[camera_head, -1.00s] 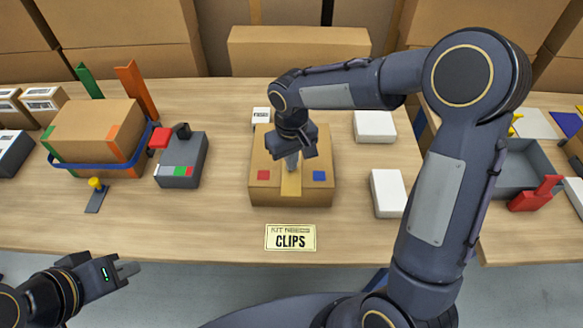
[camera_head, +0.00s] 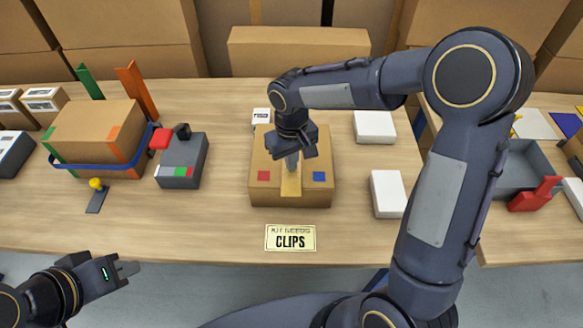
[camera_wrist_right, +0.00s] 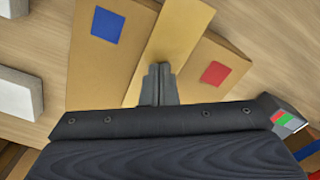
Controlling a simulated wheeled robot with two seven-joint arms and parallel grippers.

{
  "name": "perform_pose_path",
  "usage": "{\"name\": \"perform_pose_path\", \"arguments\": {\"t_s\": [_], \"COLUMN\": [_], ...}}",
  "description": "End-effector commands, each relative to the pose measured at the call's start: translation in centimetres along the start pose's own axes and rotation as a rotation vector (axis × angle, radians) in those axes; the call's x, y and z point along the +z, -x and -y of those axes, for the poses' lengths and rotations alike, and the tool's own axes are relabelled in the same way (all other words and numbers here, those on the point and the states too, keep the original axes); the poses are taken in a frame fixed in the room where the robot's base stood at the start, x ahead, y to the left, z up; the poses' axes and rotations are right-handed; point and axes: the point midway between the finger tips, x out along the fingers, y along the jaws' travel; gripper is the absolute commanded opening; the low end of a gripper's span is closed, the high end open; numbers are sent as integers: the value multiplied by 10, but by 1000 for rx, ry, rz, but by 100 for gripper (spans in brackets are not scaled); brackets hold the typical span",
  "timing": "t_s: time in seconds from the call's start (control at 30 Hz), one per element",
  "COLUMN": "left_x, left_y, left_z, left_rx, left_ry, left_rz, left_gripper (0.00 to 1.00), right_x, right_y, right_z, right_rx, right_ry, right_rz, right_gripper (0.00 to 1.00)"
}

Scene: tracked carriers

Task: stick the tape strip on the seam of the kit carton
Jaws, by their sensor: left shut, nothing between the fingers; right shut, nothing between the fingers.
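The kit carton (camera_head: 262,194) is a brown box with a red square and a blue square on its top, in the middle of the table. The tape strip (camera_head: 291,184) is a tan band lying along the carton's top between the two squares; it also shows in the right wrist view (camera_wrist_right: 176,40). My right gripper (camera_head: 292,166) is shut and empty, its fingertips over the strip and seemingly touching or just above it. The far part of the seam is hidden behind the gripper. My left gripper (camera_head: 133,268) is shut and empty, off the table's front edge.
A "CLIPS" sign (camera_head: 290,238) lies in front of the carton. White boxes (camera_head: 388,193) stand to its right. A grey device (camera_head: 181,160) and a blue-strapped box (camera_head: 92,135) stand to its left. A grey tray (camera_head: 520,170) is far right.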

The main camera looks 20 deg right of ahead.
Motion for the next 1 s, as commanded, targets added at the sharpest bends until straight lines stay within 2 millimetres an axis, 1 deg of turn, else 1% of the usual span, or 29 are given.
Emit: {"name": "perform_pose_path", "arguments": {"t_s": [1.0], "left_x": [6], "left_y": [-12], "left_z": [6], "left_rx": [0], "left_ry": [0], "left_rz": [0], "left_gripper": [0], "right_x": [44], "right_y": [0], "right_z": [26], "right_rx": [-1], "right_ry": [0], "right_rz": [-1], "right_gripper": [0]}}
